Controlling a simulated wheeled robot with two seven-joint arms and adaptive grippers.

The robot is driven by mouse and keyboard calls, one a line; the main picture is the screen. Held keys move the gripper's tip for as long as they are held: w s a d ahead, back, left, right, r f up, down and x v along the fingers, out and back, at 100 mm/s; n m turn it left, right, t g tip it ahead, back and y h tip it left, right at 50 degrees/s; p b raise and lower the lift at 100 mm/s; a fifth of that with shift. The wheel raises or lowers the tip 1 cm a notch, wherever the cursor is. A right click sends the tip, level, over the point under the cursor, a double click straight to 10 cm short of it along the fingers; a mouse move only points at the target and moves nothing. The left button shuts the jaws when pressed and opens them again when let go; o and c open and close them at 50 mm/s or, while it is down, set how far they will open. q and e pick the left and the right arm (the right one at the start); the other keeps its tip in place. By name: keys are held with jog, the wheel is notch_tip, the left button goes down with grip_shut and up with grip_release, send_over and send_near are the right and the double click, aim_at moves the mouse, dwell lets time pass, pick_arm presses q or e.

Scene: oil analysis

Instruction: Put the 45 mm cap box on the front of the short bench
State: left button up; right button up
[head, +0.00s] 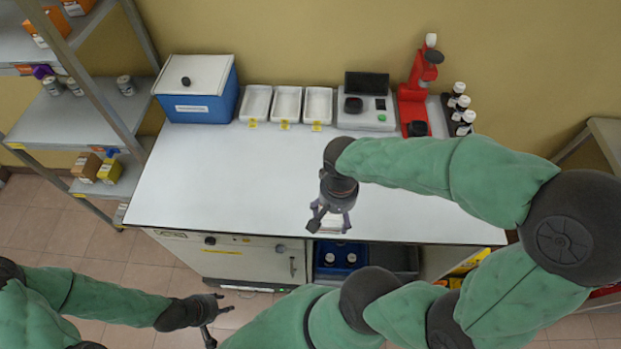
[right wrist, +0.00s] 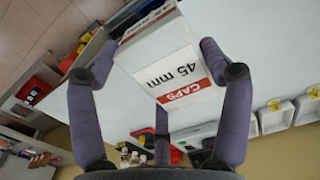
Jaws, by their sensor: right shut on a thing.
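The 45 mm cap box (right wrist: 172,62) is white with a red band reading CAPS and black "45 mm" lettering, seen close up in the right wrist view. My right gripper (head: 330,212) is shut on it, with the fingers on both sides of the box. In the head view the box is mostly hidden by the gripper, near the front edge of the white bench (head: 220,180). I cannot tell whether it touches the top. My left gripper (head: 212,318) is open and empty, low in front of the bench, over the floor.
Along the back of the bench stand a blue box (head: 196,90), white trays (head: 286,104), an instrument (head: 366,104), a red device (head: 414,92) and several bottles (head: 460,102). The middle and front left of the top are clear. Shelving (head: 75,110) stands at left.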

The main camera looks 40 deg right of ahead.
jog(key=w+d+f+b, duration=0.1)
jog(key=w+f, duration=0.2)
jog(key=w, duration=0.1)
jog(key=w+d+f, duration=0.2)
jog(key=w+f, duration=0.1)
jog(key=w+d+f+b, duration=0.1)
jog(key=w+f, duration=0.2)
jog(key=w, duration=0.1)
jog(key=shift+w+d+b, duration=0.15)
jog(key=shift+w+b, duration=0.2)
jog(key=shift+w+d+f, duration=0.1)
jog(key=shift+w+f, duration=0.1)
jog(key=shift+f, duration=0.1)
jog(key=shift+w+f+b, duration=0.1)
jog(key=shift+f+b, duration=0.35)
jog(key=shift+f, duration=1.1)
jog(key=shift+f, duration=0.1)
jog(key=shift+f, duration=0.15)
jog(key=o, duration=1.1)
